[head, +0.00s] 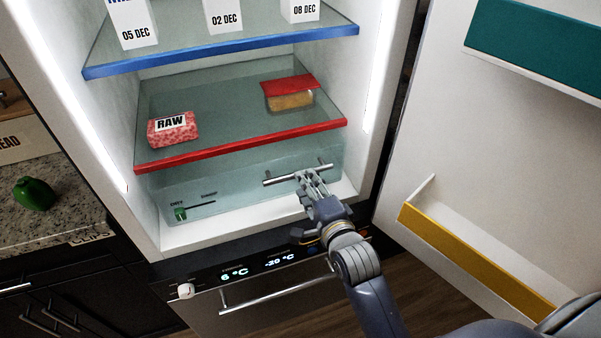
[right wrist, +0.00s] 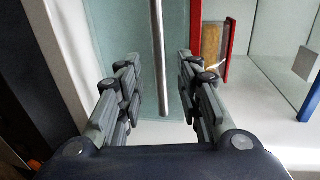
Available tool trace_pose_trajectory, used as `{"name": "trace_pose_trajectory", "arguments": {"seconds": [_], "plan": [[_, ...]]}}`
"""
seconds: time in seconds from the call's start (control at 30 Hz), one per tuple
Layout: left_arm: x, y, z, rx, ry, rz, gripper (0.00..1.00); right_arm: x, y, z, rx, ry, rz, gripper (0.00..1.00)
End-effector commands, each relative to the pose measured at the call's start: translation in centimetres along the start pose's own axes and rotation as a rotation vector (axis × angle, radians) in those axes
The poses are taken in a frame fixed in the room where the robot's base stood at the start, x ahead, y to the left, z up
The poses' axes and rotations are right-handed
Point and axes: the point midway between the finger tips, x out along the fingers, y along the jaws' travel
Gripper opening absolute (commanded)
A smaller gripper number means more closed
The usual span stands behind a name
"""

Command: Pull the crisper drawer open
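The crisper drawer (head: 240,190) is a clear bluish bin at the bottom of the fridge, under the red-edged shelf. It looks shut. Its metal bar handle (head: 285,178) runs across the front; it also shows in the right wrist view (right wrist: 158,50). My right gripper (head: 312,182) is at the right part of the handle. In the right wrist view its fingers (right wrist: 160,90) are spread, with the bar between them and a gap on each side. My left gripper is not in view.
The red-edged shelf (head: 240,147) above holds a RAW meat pack (head: 173,131) and a red-lidded container (head: 290,97). The fridge door (head: 500,150) stands open at right, with a yellow-edged bin (head: 475,260). A freezer drawer handle (head: 275,294) is below.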

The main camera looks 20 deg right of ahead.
Motion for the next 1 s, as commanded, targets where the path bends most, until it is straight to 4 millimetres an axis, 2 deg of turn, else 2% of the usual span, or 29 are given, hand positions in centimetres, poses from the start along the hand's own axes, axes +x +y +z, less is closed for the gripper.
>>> {"name": "trace_pose_trajectory", "arguments": {"seconds": [0.1,0.3,0.5,0.73,0.77,0.9,1.0], "plan": [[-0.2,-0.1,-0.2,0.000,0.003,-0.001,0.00,2.2,-0.1,0.0,-0.002,-0.001,-0.002,0.33],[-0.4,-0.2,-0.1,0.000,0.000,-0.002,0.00,4.6,0.0,0.0,-0.001,-0.001,0.000,0.33],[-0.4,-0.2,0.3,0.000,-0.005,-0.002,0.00,5.5,0.0,0.0,-0.002,0.000,0.000,0.33],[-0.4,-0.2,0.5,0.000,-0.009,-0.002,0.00,5.6,0.0,0.0,-0.001,0.000,0.000,0.33],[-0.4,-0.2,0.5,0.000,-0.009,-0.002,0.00,5.6,0.0,0.0,-0.001,0.000,0.000,0.31],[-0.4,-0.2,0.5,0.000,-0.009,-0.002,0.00,5.6,0.0,0.0,-0.001,0.000,0.000,0.00],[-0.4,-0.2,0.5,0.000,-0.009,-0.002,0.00,5.6,0.0,0.0,-0.001,0.000,0.000,0.00]]}}
